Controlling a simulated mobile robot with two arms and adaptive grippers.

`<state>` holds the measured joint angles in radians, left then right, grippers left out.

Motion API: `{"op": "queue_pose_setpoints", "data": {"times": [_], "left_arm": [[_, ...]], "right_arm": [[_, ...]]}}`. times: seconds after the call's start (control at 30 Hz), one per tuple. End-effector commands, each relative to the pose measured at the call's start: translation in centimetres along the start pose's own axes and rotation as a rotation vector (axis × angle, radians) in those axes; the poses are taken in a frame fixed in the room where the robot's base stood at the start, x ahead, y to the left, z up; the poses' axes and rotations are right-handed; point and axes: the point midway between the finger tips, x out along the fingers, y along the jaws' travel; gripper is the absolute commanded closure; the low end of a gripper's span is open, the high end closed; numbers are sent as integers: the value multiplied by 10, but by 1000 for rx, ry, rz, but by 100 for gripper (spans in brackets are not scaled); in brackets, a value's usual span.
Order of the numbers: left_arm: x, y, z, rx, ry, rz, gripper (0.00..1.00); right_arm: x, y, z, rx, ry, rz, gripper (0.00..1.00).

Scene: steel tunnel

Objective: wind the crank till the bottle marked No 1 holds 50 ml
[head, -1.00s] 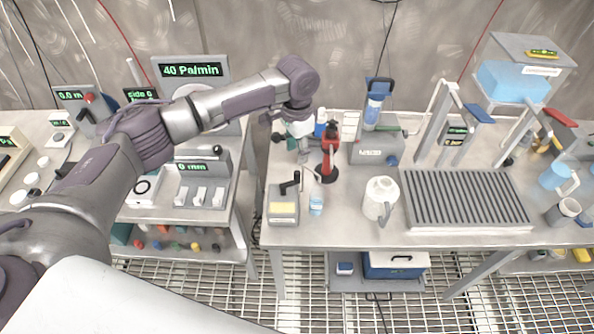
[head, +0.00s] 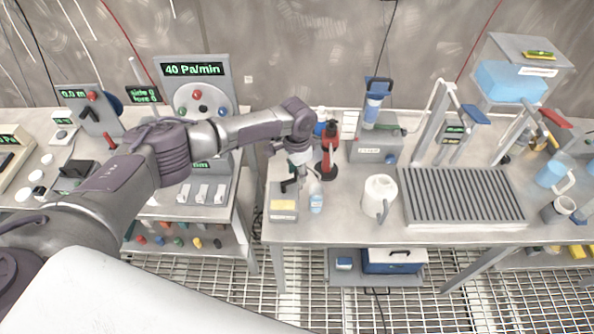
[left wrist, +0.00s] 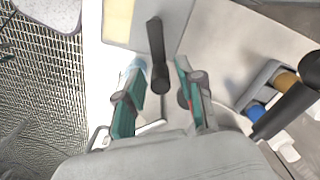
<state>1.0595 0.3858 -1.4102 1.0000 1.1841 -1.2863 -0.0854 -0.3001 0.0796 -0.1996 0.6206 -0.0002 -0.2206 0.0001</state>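The crank unit is a small grey box (head: 283,207) with a cream label, near the left end of the middle table. Its black crank handle (head: 291,184) stands up from the top. My left gripper (head: 300,178) points down right at the handle. In the left wrist view the teal fingers (left wrist: 158,75) are spread, with the black handle (left wrist: 156,42) between them and gaps on both sides. A small clear bottle (head: 316,201) with light blue in its lower part stands just right of the box. Its marking and level are too small to read. My right gripper is not in view.
A red stand (head: 328,160) is close behind the bottle. A white jug (head: 380,198) and a ribbed grey rack (head: 463,196) stand to the right. The left bench carries a panel reading 40 Pa/min (head: 193,85). The table front between box and jug is mostly clear.

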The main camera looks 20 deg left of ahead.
Motion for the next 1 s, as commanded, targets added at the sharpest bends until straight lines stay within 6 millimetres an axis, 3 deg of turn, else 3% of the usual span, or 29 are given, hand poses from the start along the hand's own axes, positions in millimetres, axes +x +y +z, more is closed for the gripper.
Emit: {"op": "queue_pose_setpoints", "data": {"times": [0.03, 0.2, 0.37, 0.7, 0.97, 1.0], "left_arm": [[0, 0, 0, 0, 0, 0, 76], [0, 0, 0, 0, 0, 0, 100], [0, 1, 0, 18, 0, 1, 100], [-1, 11, 3, 268, 2, 0, 100], [-1, 11, 3, 277, 2, -1, 100], [-1, 10, 3, 277, 2, -1, 78]], "right_arm": [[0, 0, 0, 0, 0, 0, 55], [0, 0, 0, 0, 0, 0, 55], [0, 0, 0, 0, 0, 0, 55], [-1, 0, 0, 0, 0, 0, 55], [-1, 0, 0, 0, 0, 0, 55], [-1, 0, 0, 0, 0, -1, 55]]}}
